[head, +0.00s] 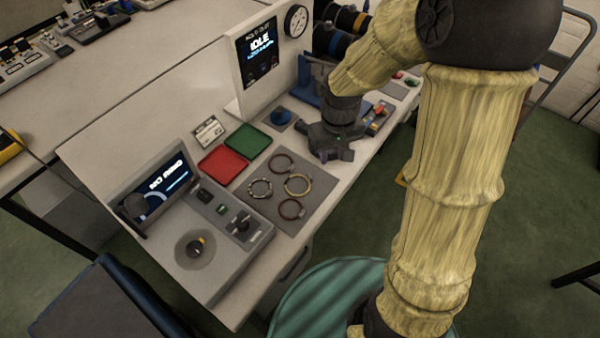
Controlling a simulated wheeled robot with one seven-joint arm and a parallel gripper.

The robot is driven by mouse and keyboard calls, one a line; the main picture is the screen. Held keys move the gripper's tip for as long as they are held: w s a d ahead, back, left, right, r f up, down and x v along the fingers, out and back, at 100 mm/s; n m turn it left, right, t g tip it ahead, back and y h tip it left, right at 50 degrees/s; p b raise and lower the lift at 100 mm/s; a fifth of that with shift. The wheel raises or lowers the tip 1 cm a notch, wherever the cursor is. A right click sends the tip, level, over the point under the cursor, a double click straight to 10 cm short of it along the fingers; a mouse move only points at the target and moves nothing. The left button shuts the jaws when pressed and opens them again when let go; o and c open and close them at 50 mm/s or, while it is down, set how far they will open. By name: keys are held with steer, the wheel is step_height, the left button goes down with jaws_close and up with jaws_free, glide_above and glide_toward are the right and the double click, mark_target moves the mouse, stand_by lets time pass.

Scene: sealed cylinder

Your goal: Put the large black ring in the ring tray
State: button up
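Several thin rings lie on a flat grey mat (270,208): a dark brownish ring (281,154) at the back, a pale and dark banded ring (260,197), a yellowish ring (298,193) and another dark ring (291,217) at the front. I cannot tell which is the large black one. A red tray (223,166) and a green tray (248,141) lie behind the mat, both looking empty; neither shows a readable ring label. My gripper (332,155) is above the bench to the right of the green tray, apart from the rings. Its fingertips are too small to judge.
A console (215,265) with a lit screen and knobs stands at the front left. An upright panel (262,62) reading IDLE and a dark cylinder with a blue band (331,42) stand at the back.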

steer(key=w+a+r+n+g+p, duration=0.1)
steer(key=w+a+n+p, duration=0.1)
steer(key=w+a+p, duration=0.1)
steer(key=shift+w+a+r, duration=0.35)
steer(key=shift+w+a, duration=0.55)
steer(key=shift+a, duration=0.15)
steer(key=shift+f, duration=0.1)
steer(key=p, duration=0.1)
glide_above(309, 175)
steer(key=f, duration=1.1)
steer(key=shift+s+a+f, duration=0.1)
steer(key=shift+s+f, duration=0.1)
steer(key=shift+f, duration=0.3)
steer(key=shift+w+f+p, duration=0.15)
steer(key=shift+f+p, duration=0.6)
steer(key=shift+f, duration=1.85)
